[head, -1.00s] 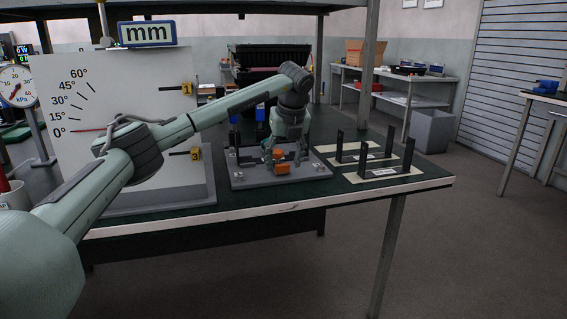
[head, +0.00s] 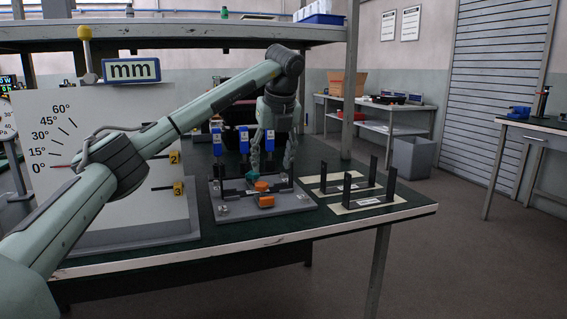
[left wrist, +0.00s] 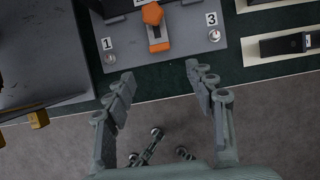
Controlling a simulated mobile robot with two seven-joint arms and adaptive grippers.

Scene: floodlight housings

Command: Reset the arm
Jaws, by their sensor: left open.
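My left arm reaches in from the left in the head view. My left gripper (head: 271,167) points down over the grey fixture plate (head: 225,208), open and empty. In the left wrist view its fingers (left wrist: 160,75) are spread wide with nothing between them. An orange knob (head: 261,186) and an orange block (head: 266,201) sit on the plate below the gripper. Both also show in the left wrist view, the knob (left wrist: 152,14) beyond the block (left wrist: 158,46), apart from the fingers. My right gripper is not in view.
A white angle board (head: 100,220) with a red pointer at 0° stands left of the plate, an "mm" display (head: 131,70) above it. Blue-topped posts (head: 217,140) stand behind the plate. Black upright brackets (head: 347,187) stand to the right. A shelf (head: 200,36) crosses above.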

